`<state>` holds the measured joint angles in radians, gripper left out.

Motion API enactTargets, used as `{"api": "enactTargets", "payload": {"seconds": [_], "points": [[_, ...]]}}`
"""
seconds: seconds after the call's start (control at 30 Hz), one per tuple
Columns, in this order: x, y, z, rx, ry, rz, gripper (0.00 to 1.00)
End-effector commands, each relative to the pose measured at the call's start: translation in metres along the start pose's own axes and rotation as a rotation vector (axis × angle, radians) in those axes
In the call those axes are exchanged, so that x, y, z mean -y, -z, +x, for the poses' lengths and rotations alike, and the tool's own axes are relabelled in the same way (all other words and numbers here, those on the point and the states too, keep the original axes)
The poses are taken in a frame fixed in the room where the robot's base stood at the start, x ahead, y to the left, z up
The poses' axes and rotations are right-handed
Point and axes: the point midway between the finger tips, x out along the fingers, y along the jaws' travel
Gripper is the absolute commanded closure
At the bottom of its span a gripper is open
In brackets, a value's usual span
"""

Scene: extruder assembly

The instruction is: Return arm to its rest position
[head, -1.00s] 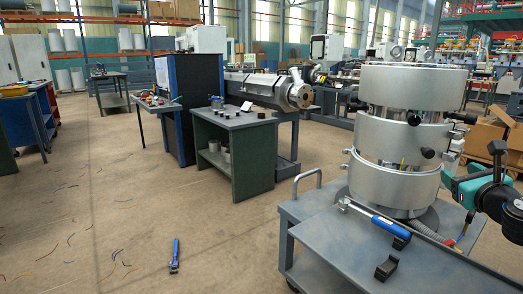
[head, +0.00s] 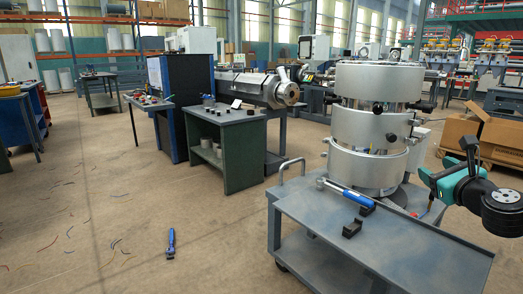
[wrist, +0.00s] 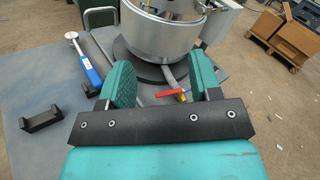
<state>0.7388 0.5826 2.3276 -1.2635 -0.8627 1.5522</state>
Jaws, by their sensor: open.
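My gripper (wrist: 162,76) is open in the wrist view, with its two teal pads apart and nothing held between them. In the head view my teal and black arm end (head: 462,188) is at the right, over the right side of the grey cart (head: 345,228). A tall stack of silver cylinders (head: 368,125) stands on the cart, left of the gripper. A blue-handled torque wrench (head: 348,193) and a black bracket (head: 352,229) lie on the cart top. The wrist view shows the wrench (wrist: 88,70) and bracket (wrist: 41,119) left of the gripper.
A red-handled part (wrist: 170,92) lies beyond the pads near the cylinder base. Cardboard boxes (head: 485,138) stand behind the arm. A green workbench (head: 225,150) stands left of the cart.

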Motion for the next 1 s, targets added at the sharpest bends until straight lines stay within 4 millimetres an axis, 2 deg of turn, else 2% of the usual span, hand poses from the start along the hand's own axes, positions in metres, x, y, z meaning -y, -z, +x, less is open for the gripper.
{"api": "enactTargets", "payload": {"seconds": [0.27,0.47,0.57,0.67,0.7,0.8,0.9,1.0], "points": [[-0.050,-0.031,0.001,0.043,-0.180,-0.207,0.42],[-0.113,-0.063,-0.011,0.122,-0.403,-0.478,0.42],[-0.155,-0.082,-0.028,0.196,-0.555,-0.674,0.42],[-0.208,-0.102,-0.061,0.325,-0.757,-0.950,0.42],[-0.230,-0.110,-0.081,0.398,-0.850,-1.085,0.42],[-0.272,-0.118,-0.138,0.608,-1.074,-1.416,0.42],[-0.291,-0.118,-0.191,0.823,-1.255,-1.686,0.42],[-0.296,-0.115,-0.236,1.027,-1.395,-1.887,0.42]]}}
